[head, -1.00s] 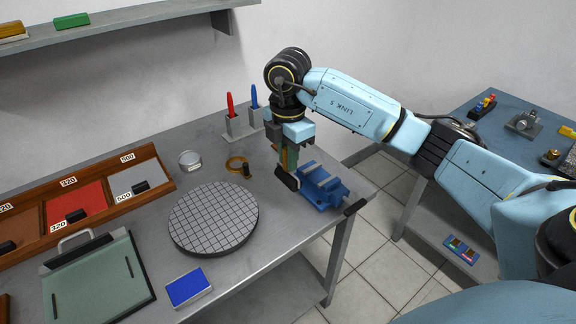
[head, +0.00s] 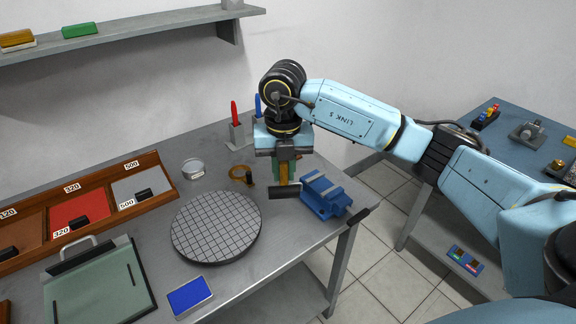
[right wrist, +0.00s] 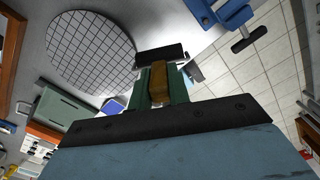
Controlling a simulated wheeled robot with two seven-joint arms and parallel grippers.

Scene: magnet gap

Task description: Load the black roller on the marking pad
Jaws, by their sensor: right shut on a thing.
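The black roller (head: 285,191) has a wooden handle (head: 284,172), and my right gripper (head: 284,164) is shut on that handle. In the head view the roller lies crosswise just left of the blue vise; I cannot tell its height over the bench. The right wrist view shows the roller (right wrist: 162,53) beyond the green fingers, with the handle (right wrist: 159,82) between them. The blue marking pad (head: 189,297) lies near the bench's front edge, below and left of the roller. It is small in the right wrist view (right wrist: 112,106). My left gripper is not in view.
A round gridded plate (head: 216,227) lies between roller and pad. The blue vise (head: 326,196) stands close on the right. Behind are a brass ring (head: 240,175), a tin (head: 193,168) and a pen holder (head: 238,135). A glass plate (head: 98,288) and wooden tray (head: 153,212) lie left.

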